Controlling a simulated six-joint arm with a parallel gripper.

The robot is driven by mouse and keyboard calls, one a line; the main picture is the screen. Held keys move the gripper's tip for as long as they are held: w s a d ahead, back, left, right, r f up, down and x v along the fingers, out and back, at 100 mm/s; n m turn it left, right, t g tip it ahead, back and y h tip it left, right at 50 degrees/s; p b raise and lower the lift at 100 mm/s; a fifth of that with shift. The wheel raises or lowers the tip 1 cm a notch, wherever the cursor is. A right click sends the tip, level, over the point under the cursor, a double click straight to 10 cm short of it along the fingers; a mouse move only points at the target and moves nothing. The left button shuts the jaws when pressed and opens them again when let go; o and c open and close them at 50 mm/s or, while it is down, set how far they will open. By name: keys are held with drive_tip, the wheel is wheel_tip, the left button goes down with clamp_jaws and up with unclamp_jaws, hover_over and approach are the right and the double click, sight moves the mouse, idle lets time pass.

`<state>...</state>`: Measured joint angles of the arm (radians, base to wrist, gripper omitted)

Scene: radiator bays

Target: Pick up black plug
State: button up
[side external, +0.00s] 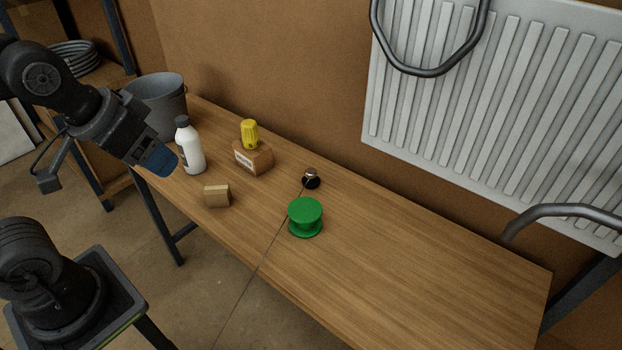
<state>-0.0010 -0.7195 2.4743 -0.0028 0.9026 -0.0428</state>
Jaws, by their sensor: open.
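The black plug (312,180) is a small dark round piece with a light metal part on top. It sits on the wooden table, behind the green spool and right of the cardboard box. My gripper (164,163) is at the upper left in the side external view, above the table's left end near the white bottle. It is open and well apart from the plug. Its fingertips are blue, and I see nothing held between them.
The table's right half is clear. A white radiator (490,110) hangs behind.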

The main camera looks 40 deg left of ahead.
drive_tip(key=w+r+n+g, duration=0.1)
drive_tip(key=w+r+n, duration=0.1)
drive_tip(key=w+n, duration=0.7)
drive_tip(key=n+g+h, duration=0.1)
drive_tip(key=n+g, duration=0.3)
drive_tip(key=n, duration=1.1)
hover_over(311, 171)
drive_tip(key=f, duration=2.5)
drive_tip(key=shift+s+a, duration=0.3)
drive_tip(key=shift+s, duration=0.05)
drive_tip(key=shift+w+d+f, duration=0.15)
drive_tip(key=shift+w+f, duration=0.05)
drive_tip(key=shift+f, duration=1.2)
drive_tip(key=shift+w+d+f, duration=0.1)
drive_tip(key=shift+w+f, duration=0.05)
drive_tip(key=shift+f, duration=1.25)
drive_tip(key=shift+c, duration=0.3)
drive_tip(key=c, duration=0.9)
